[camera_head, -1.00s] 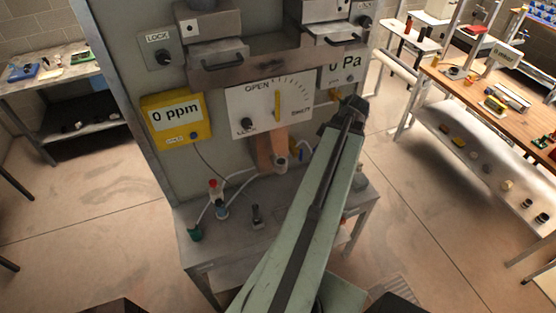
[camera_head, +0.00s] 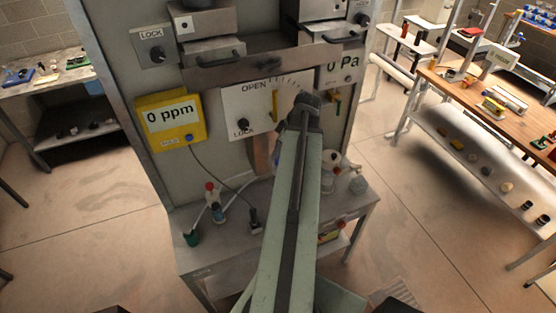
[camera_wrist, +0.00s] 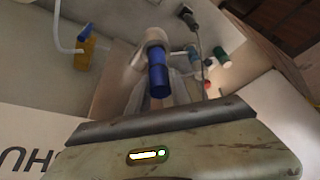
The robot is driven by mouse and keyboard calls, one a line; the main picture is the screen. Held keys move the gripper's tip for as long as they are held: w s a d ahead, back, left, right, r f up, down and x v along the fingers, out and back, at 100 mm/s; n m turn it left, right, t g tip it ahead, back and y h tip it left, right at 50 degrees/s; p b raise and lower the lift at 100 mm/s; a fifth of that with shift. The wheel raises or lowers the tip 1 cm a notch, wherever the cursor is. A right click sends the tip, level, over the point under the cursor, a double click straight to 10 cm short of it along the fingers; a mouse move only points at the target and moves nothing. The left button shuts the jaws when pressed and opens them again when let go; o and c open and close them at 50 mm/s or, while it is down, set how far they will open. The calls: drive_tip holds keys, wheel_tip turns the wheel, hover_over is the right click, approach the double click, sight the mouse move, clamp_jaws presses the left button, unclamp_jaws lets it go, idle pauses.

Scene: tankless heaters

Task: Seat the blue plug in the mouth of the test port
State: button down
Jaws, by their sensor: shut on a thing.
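The blue plug (camera_wrist: 158,78) shows upright in the middle of the wrist view. It overlaps the pale round test port (camera_wrist: 152,40) behind it; I cannot tell whether it is in the mouth or only in front of it. My gripper (camera_wrist: 178,98) is shut on the plug, its fingers only partly clear against the grey background. In the head view my arm runs up in front of the panel and hides the port and most of the gripper. A sliver of blue shows just left of the arm, beside the brown bracket.
The yellow 0 ppm meter (camera_head: 171,118) hangs left on the panel. The OPEN/SHUT dial plate (camera_head: 240,112) is behind my arm. A wooden bench (camera_head: 455,85) is at right.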

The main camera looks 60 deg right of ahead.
drive_tip(key=shift+f+b, duration=1.7)
drive_tip(key=shift+f, duration=0.55)
drive_tip(key=c, duration=1.2)
unclamp_jaws()
drive_tip(key=shift+r, duration=0.15)
drive_tip(key=shift+o, duration=0.2)
drive_tip(key=shift+r+p, duration=0.35)
drive_tip(key=shift+p, duration=0.1)
drive_tip(key=p+v, duration=0.6)
drive_tip(key=v, duration=0.1)
drive_tip(key=shift+s, duration=0.1)
drive_tip(key=shift+a, duration=0.1)
